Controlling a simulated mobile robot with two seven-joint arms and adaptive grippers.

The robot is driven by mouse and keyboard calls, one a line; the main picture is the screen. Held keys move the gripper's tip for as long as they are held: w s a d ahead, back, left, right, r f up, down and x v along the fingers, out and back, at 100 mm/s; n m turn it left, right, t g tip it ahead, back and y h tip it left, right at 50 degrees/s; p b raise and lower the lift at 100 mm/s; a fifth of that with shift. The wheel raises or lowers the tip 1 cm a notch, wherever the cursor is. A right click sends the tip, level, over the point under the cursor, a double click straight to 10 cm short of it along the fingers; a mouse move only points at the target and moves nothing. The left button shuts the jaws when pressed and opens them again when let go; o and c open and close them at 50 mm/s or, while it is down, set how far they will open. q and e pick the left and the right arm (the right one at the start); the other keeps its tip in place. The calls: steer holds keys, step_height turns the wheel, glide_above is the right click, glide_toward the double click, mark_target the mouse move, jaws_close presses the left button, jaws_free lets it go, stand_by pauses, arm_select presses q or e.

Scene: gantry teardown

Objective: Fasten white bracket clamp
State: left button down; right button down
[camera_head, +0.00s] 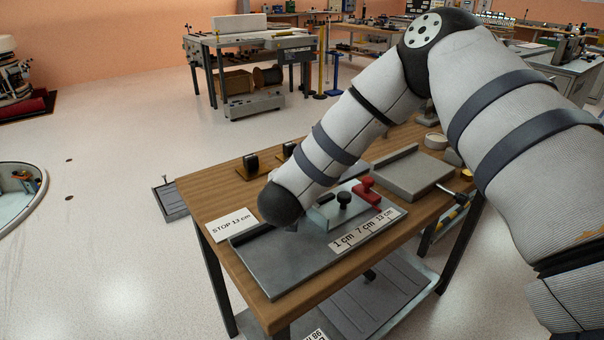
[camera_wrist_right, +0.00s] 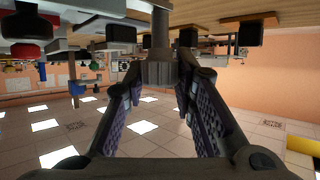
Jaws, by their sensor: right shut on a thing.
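My right gripper (camera_wrist_right: 160,82) is shut on a grey round knob (camera_wrist_right: 158,65) on a dark shaft, seen in the right wrist view, which looks upside down. In the head view my right forearm comes in from the right and hides the gripper and knob. A pale block (camera_head: 322,214) with a black knob (camera_head: 344,199) stands on the grey plate (camera_head: 290,262) beside the forearm's end. A red clamp (camera_head: 367,189) stands right of it. I cannot make out a white bracket clamp clearly; it may be behind my arm. My left gripper is not in view.
The plate lies on a wooden bench (camera_head: 264,308). A label strip (camera_head: 362,231) reads 1, 7 and 13 cm; a card (camera_head: 230,225) reads STOP 13 cm. Black holders (camera_head: 251,163) stand behind, and a grey tray (camera_head: 410,178) lies to the right. The plate's front is clear.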

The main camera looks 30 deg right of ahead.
steer(key=shift+f, duration=0.2)
stand_by(0.4)
steer(key=c, duration=1.3)
jaws_free()
steer(key=shift+r, duration=0.1)
steer(key=v, duration=1.2)
